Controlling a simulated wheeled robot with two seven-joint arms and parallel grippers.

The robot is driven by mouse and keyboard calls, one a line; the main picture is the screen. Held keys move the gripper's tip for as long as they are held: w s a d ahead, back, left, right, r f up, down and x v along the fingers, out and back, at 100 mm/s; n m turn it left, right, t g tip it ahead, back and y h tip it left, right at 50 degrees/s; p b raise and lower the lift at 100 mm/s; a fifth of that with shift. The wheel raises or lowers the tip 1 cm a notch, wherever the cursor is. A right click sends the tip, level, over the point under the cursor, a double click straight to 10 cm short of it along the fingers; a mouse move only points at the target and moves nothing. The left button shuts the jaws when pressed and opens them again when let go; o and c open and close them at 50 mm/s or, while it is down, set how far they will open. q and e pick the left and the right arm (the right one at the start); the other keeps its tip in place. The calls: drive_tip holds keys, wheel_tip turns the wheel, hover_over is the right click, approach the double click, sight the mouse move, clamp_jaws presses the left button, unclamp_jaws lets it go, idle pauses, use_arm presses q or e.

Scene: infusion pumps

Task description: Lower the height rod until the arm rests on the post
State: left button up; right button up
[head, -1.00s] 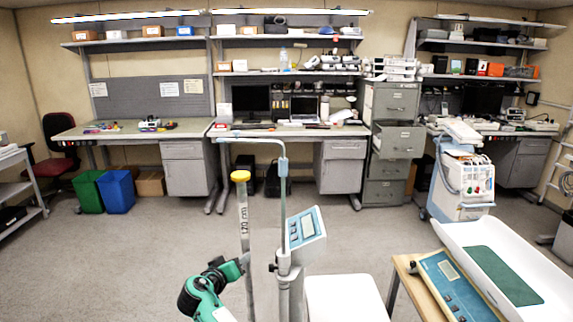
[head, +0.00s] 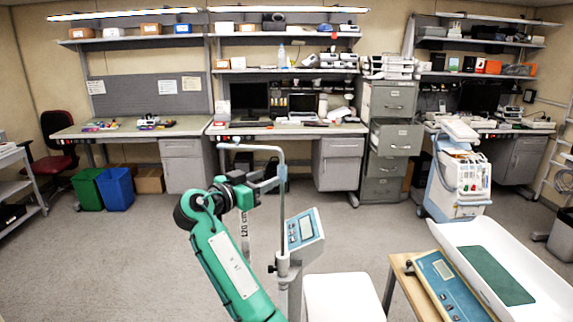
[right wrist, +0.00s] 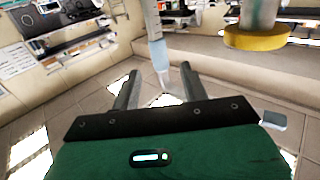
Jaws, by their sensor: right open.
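The height rod (head: 284,215) stands upright in the middle of the head view. Its horizontal arm (head: 248,147) reaches left from its top. The post with the 120 cm label (head: 245,240) stands left of the rod, its top hidden behind my right gripper (head: 268,184) in the head view. Its yellow cap (right wrist: 257,38) shows in the right wrist view, which is upside down. My right gripper is open and sideways below the arm, fingers pointing at the rod. In the right wrist view the rod (right wrist: 156,45) appears between the fingertips; contact cannot be told. My left gripper is not in view.
A display box (head: 304,230) is mounted beside the rod. A wooden table (head: 402,275) with a blue-panelled scale (head: 445,285) and white tray stands at right. Benches and a filing cabinet (head: 388,130) stand far back.

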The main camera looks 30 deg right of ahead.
sight(279, 172)
drive_tip(key=p+x, duration=0.3)
drive_tip(key=x, duration=0.5)
drive_tip(key=shift+r, duration=0.15)
drive_tip(key=shift+w+d+f, duration=0.1)
drive_tip(key=shift+d+f, duration=0.1)
drive_tip(key=shift+d, duration=0.3)
drive_tip(key=c, duration=0.8)
drive_tip(key=shift+o, duration=0.3)
